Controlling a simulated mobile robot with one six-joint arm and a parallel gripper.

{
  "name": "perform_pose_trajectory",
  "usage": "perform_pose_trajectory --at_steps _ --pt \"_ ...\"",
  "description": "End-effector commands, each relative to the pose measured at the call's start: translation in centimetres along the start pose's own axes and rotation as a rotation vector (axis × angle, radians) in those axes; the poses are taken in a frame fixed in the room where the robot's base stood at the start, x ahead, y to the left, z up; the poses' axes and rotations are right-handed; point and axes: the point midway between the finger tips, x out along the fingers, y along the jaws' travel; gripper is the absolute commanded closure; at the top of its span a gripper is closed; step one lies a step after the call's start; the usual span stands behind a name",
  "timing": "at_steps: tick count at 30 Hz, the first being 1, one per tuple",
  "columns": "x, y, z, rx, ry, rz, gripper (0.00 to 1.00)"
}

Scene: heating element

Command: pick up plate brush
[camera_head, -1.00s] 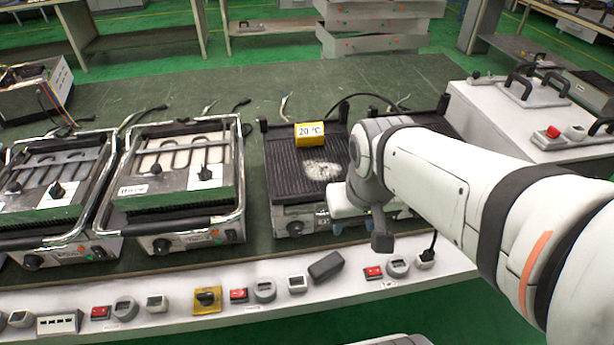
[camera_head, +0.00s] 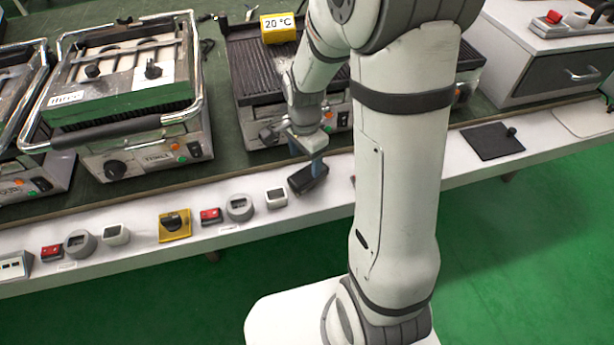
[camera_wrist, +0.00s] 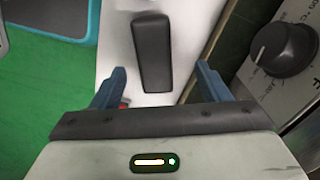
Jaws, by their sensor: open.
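The plate brush appears to be the dark block (camera_head: 304,181) lying on the white front ledge, just below the grill; no bristles show. My gripper (camera_head: 312,166) is right at the block and points down at it, with part of the block hidden behind a finger. In the wrist view, the same black block (camera_wrist: 152,52) lies lengthwise just ahead of the blue fingertips, in line with the space between them. My gripper (camera_wrist: 160,80) is open and empty there. I cannot tell the height left between fingertips and block.
A white button box (camera_head: 276,197) and a grey round dial (camera_head: 239,208) sit left of the block on the ledge. The ribbed grill (camera_head: 250,70) with a knob (camera_wrist: 283,50) stands close behind. A black plate (camera_head: 492,141) lies farther right. Green floor is in front.

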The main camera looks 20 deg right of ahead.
Motion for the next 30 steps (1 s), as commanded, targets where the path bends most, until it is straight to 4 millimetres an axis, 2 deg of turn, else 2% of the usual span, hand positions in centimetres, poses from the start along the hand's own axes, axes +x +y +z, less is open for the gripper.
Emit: perform_pose_trajectory --at_steps 13,23,30 --pt "5.9 0.8 -0.6 -0.002 -0.001 0.001 0.31" --pt "6.3 0.8 -0.6 -0.003 0.000 -0.003 0.32" --pt "6.3 0.8 -0.6 -0.002 0.000 -0.003 0.51"
